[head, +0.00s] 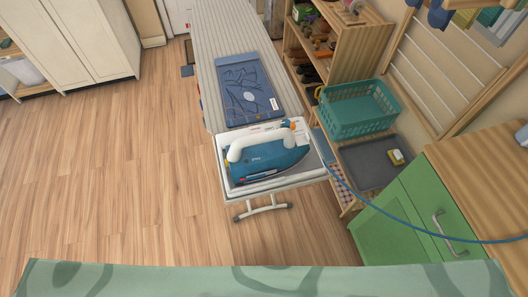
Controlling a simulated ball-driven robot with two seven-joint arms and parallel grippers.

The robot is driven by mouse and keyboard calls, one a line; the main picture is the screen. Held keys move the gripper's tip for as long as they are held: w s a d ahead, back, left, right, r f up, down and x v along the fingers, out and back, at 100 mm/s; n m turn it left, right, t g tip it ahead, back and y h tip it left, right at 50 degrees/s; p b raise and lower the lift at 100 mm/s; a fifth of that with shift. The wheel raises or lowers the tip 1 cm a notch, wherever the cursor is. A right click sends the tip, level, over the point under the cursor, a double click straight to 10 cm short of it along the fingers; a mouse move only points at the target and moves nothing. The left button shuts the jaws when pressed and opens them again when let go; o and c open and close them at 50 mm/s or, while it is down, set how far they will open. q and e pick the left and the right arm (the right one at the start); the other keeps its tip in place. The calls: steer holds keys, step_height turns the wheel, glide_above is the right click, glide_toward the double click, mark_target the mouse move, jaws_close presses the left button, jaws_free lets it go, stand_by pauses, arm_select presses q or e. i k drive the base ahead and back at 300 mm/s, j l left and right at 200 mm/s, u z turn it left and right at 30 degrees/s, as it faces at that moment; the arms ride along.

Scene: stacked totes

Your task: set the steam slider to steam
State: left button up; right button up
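A blue and white iron (266,160) rests on a white iron rest (262,187) at the near end of the ironing board. Its white handle arches over the blue body, and a small orange part (292,125) shows near the handle's right end. The steam slider is too small to make out, so its setting cannot be told. A blue cord runs from the iron to the right. Neither of my grippers is in view.
The striped ironing board (225,45) carries folded blue jeans (248,90). A teal basket (357,110) and wooden shelves (325,50) stand to the right. A green cabinet (425,215) stands at the right. Wooden floor (120,170) is clear on the left.

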mark_target(293, 125)
steer(key=j+z, duration=0.15)
steer(key=z, duration=0.3)
steer(key=i+j+z, duration=0.1)
steer(key=z, duration=0.35)
steer(key=j+z, duration=0.2)
steer(key=z, duration=0.25)
steer(key=j+z, duration=0.2)
steer(key=z, duration=0.3)
steer(key=k+j+z, duration=0.15)
steer(key=j, duration=0.25)
steer(key=k+j+z, duration=0.15)
steer(key=j, duration=0.25)
steer(key=k+j+z, duration=0.2)
steer(key=j, duration=0.2)
steer(key=j+z, duration=0.15)
steer(key=j, duration=0.2)
steer(key=k+j, duration=0.35)
steer(key=j, duration=0.15)
